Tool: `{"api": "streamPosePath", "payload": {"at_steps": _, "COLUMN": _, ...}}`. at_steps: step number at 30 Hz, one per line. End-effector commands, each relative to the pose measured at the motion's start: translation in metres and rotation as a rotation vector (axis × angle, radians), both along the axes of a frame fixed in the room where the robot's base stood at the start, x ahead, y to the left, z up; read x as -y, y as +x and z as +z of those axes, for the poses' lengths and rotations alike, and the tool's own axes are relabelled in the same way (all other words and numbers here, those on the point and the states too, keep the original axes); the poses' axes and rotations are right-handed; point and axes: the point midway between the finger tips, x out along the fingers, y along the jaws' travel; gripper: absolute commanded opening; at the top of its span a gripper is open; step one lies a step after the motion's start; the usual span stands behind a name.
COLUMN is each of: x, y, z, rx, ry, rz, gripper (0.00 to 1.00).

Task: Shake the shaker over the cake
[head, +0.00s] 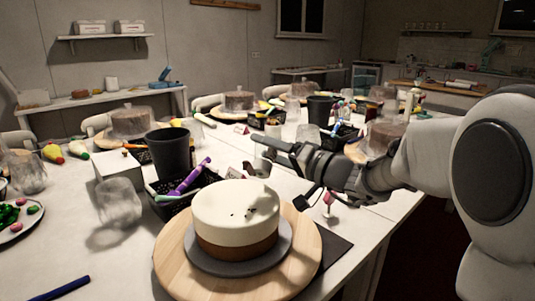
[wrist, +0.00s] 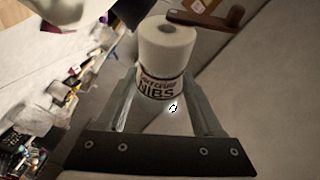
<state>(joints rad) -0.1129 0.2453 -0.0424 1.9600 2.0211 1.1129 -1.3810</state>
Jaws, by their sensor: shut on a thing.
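The shaker (wrist: 166,48) is a white cylinder with a dark-lettered label reading "NIBS". In the wrist view it sits between the two fingers of my gripper (wrist: 163,84), which is shut on it. In the head view my gripper (head: 264,148) reaches left from the arm, above and behind the cake; the shaker is not clearly made out there. The cake (head: 235,207) has a white top and side over a brown lower band. A few dark specks lie on its top. It stands on a grey disc (head: 215,267) on a round wooden turntable (head: 173,262).
A black basket (head: 165,208) with coloured tools and a dark cup (head: 170,153) stand behind the cake. A clear glass (head: 118,202) is to the left. A blue stick (head: 60,289) lies at front left. More cakes (head: 133,122) stand farther back.

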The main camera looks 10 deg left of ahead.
Motion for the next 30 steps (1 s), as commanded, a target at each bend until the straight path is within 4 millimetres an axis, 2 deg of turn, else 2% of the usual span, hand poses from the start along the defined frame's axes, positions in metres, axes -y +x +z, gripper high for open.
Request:
{"api": "streamPosePath", "payload": {"at_steps": 10, "x": 0.0, "y": 0.0, "z": 0.002, "rx": 0.01, "ry": -0.001, "rz": 0.0, "gripper": 0.0}}
{"api": "streamPosePath", "payload": {"at_steps": 14, "x": 0.001, "y": 0.006, "z": 0.006, "rx": 0.01, "ry": -0.001, "rz": 0.0, "gripper": 0.0}}
{"api": "streamPosePath", "payload": {"at_steps": 18, "x": 0.0, "y": -0.001, "z": 0.001, "rx": 0.012, "ry": -0.001, "rz": 0.0, "gripper": 0.0}}
{"api": "streamPosePath", "payload": {"at_steps": 30, "x": 0.0, "y": -0.004, "z": 0.006, "rx": 0.098, "ry": -0.01, "rz": -0.001, "gripper": 0.0}}
